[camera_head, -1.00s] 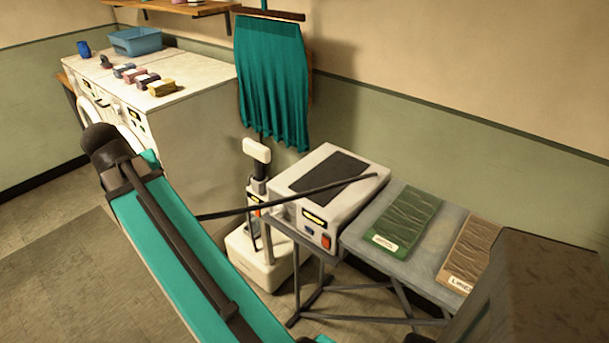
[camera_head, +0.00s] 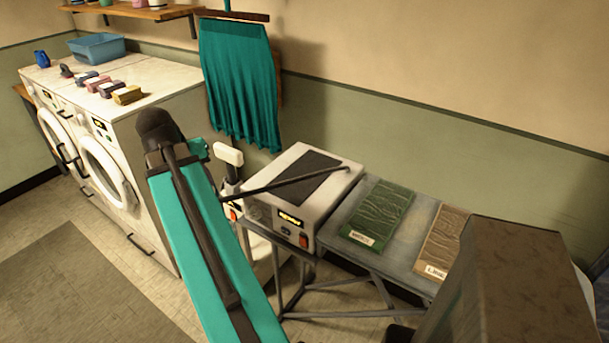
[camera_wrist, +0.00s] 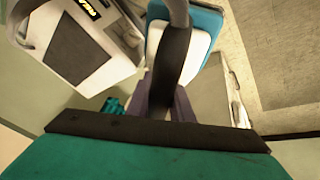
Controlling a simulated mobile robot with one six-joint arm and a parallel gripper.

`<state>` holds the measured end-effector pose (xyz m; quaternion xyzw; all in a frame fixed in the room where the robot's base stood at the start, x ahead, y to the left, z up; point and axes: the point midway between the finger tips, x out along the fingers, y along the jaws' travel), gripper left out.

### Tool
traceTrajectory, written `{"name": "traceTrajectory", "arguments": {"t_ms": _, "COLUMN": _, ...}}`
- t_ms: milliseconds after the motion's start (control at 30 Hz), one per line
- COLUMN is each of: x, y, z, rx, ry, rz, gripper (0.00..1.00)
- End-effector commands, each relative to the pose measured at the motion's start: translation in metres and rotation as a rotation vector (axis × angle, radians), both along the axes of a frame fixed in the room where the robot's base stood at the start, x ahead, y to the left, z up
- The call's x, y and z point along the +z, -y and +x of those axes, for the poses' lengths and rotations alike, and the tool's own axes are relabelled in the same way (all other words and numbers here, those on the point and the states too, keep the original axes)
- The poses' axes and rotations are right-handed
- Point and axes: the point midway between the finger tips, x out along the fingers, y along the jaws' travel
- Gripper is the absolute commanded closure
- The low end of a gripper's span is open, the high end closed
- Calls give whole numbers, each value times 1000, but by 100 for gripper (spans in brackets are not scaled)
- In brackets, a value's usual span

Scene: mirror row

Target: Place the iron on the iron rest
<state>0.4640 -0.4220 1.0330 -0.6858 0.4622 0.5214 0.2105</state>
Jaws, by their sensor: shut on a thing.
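The iron (camera_wrist: 203,42), with a blue and white body and a dark handle, shows at the top middle of the wrist view. My gripper (camera_wrist: 168,106) is shut on its handle.
A green cloth (camera_head: 380,215) and a brown cloth (camera_head: 441,243) lie on the board (camera_head: 402,250) right of the rest.

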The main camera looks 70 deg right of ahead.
Motion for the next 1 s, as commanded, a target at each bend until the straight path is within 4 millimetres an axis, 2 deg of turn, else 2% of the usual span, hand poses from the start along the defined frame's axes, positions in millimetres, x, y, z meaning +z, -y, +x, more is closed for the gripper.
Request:
{"name": "traceTrajectory", "arguments": {"t_ms": 100, "x": 1, "y": 17, "z": -20, "rx": -54, "ry": 0, "rz": -3, "gripper": 100}}
{"name": "traceTrajectory", "arguments": {"t_ms": 500, "x": -1, "y": 64, "z": -87, "rx": -224, "ry": 0, "rz": -4, "gripper": 100}}
{"name": "traceTrajectory", "arguments": {"t_ms": 1000, "x": -2, "y": 108, "z": -180, "rx": -439, "ry": -1, "rz": -6, "gripper": 100}}
